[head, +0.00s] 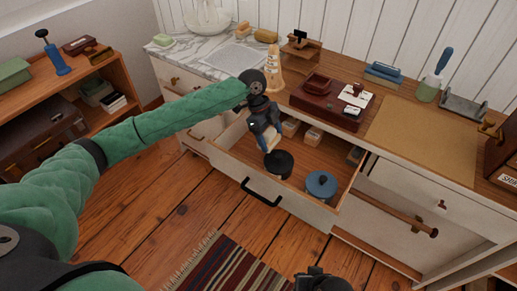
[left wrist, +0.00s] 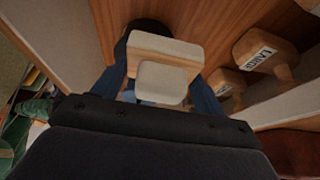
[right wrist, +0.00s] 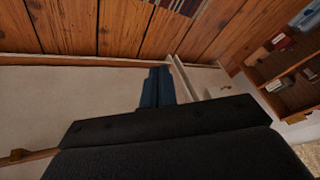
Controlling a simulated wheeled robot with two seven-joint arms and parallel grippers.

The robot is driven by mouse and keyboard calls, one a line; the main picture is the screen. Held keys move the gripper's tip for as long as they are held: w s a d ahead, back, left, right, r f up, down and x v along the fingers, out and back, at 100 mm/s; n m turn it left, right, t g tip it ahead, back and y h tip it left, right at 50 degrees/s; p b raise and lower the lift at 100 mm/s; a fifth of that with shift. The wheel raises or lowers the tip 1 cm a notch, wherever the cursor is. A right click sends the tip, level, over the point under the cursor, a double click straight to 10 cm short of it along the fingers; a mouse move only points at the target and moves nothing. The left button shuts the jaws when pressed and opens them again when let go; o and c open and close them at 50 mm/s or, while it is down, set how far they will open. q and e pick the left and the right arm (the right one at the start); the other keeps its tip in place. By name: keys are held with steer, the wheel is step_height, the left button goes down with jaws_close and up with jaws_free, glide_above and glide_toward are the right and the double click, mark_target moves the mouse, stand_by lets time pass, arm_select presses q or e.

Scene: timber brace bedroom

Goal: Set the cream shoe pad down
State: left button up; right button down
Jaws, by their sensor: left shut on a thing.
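The cream shoe pad (left wrist: 165,52) is a pale block between the blue fingers of my left gripper (left wrist: 162,90) in the left wrist view. In the head view, my left gripper (head: 268,138) is shut on it and holds it over the open drawer (head: 228,155), above a black round pot (head: 279,163). I cannot tell whether the pad touches anything below. In the right wrist view, the blue fingers of my right gripper (right wrist: 157,88) lie together, shut and empty, in front of the pale cabinet front.
A blue lidded pot (head: 321,185) stands in the drawer's right part. Small labelled wooden blocks (head: 313,135) lie at its back. The counter above holds a dark red box (head: 325,100) and a tan mat (head: 425,140). A striped rug (head: 235,268) lies on the floor.

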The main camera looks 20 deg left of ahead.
arm_select(q)
steer(key=a+f, duration=0.1)
steer(key=a, duration=0.1)
steer(key=a+f, duration=0.1)
steer(key=a, duration=0.1)
steer(key=a+f, duration=0.1)
steer(key=a, duration=0.1)
steer(key=shift+s+f+p, duration=0.35)
step_height(320, 180, down, 4)
steer(key=shift+r+p, duration=0.2)
steer(key=shift+p, duration=0.1)
steer(key=shift+f, duration=0.2)
arm_select(e)
steer(key=shift+g, duration=0.3)
steer(key=v, duration=0.5)
steer(key=shift+w+d, duration=0.1)
steer(key=shift+w, duration=0.25)
arm_select(q)
steer(key=o, duration=1)
steer(key=shift+a, duration=0.1)
arm_select(e)
steer(key=shift+a, duration=0.25)
